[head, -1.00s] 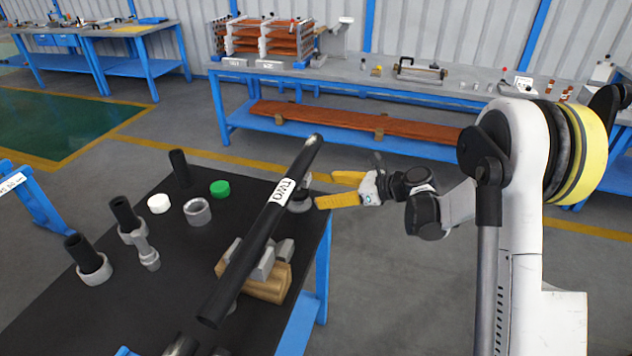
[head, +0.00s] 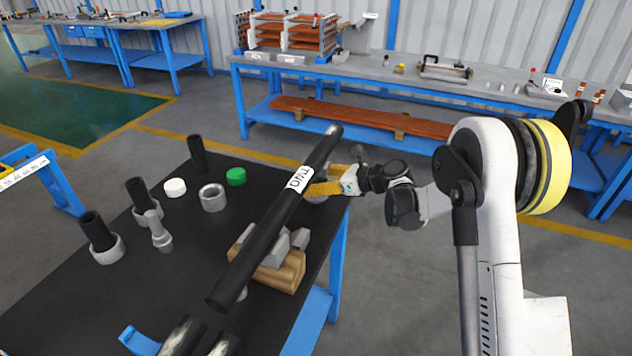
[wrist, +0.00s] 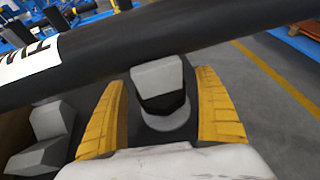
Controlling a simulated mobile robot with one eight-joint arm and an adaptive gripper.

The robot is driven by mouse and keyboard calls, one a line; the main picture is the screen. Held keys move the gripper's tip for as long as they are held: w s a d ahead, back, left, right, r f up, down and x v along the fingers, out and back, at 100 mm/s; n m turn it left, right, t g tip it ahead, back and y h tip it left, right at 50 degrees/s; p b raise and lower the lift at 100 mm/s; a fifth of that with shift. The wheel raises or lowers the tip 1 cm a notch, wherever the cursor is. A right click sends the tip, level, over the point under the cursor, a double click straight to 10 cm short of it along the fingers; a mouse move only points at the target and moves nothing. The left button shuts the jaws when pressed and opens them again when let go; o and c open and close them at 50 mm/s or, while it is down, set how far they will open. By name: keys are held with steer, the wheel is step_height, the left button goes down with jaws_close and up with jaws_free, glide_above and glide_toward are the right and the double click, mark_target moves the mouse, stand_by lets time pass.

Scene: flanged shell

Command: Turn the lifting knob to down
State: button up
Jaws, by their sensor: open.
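My gripper (head: 328,181) is just right of the black pipe marked "TWO" (head: 275,215), its yellow fingers partly hidden behind the pipe in the head view. In the wrist view my gripper (wrist: 162,90) is open, with one finger on each side of a grey block with a dark lower face (wrist: 160,80) and a round grey base. This may be the lifting knob; I cannot tell its setting. It sits close to the pipe, and no finger clearly touches it. In the head view it is mostly hidden.
The pipe rests on grey V-blocks on a wooden block (head: 284,274), on a black-topped table (head: 130,290). Grey and black fittings, a white cap (head: 175,187) and a green cap (head: 236,177) stand at left. A long workbench (head: 500,103) is behind.

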steer(key=c, duration=1.2)
steer(key=shift+n+g, duration=0.3)
steer(key=shift+g, duration=0.1)
steer(key=n+g+y+p, duration=0.1)
steer(key=n+g, duration=0.3)
steer(key=shift+g+y, duration=0.4)
steer(key=shift+n+g+h, duration=0.4)
steer(key=shift+n+g, duration=2)
steer(key=shift+g, duration=0.2)
